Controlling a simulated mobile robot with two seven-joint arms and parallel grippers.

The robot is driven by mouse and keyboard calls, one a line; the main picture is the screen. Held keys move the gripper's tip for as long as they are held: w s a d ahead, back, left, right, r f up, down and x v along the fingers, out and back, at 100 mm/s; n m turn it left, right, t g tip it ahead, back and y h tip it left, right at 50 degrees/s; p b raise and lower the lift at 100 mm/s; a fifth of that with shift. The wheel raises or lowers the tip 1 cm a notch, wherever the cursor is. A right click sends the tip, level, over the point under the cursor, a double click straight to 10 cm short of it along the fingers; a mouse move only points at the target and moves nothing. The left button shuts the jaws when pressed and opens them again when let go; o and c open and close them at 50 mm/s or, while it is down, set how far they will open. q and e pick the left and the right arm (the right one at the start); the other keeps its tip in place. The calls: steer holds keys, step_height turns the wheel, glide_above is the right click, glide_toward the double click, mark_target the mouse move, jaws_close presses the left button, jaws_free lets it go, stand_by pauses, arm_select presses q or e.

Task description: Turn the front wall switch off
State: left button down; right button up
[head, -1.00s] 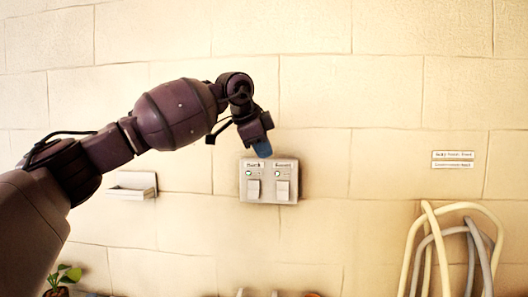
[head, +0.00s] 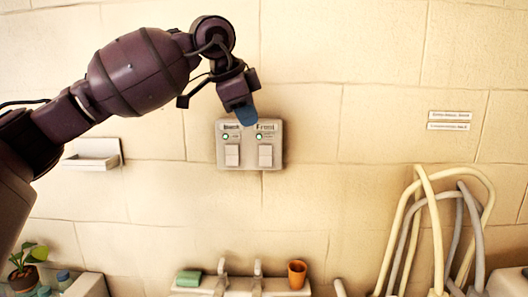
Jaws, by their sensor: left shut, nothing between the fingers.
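A grey switch panel (head: 250,168) is fixed to the wall near the middle of the head view. It has two white rocker switches. The right one, the front wall switch (head: 265,156), sits under the label "Front". The left one, the back switch (head: 232,155), sits under a label that looks like "Back". A small green light shows above each rocker. My left gripper (head: 247,116) is shut and empty, its blue fingertips at the panel's top edge between the two labels. Both rockers are uncovered. I cannot tell whether the fingertips touch the panel. My right gripper is out of view.
A small wall shelf (head: 93,162) is at the left. Below the panel is a basin ledge with two taps, a green block (head: 189,278) and an orange cup (head: 297,274). Hoses (head: 415,215) hang at the right, below two small signs. A potted plant (head: 27,262) stands lower left.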

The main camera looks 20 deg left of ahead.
arm_select(q)
steer(key=p, duration=0.2)
glide_toward(270, 164)
step_height(270, 164, down, 3)
steer(key=s+d, duration=0.1)
steer(key=d, duration=0.1)
steer(key=w, duration=0.1)
steer(key=w+f+p, duration=0.1)
steer(key=shift+w+a+f, duration=0.1)
steer(key=shift+w+f, duration=0.2)
steer(key=shift+w+a+f+p, duration=0.15)
steer(key=shift+w+f+p, duration=0.1)
steer(key=shift+w+p, duration=0.2)
steer(key=shift+w+f, duration=0.1)
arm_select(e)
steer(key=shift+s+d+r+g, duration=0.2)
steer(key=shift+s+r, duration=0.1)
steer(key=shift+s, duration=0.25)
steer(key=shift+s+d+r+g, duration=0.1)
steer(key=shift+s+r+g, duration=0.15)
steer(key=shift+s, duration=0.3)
arm_select(q)
steer(key=shift+a, duration=0.1)
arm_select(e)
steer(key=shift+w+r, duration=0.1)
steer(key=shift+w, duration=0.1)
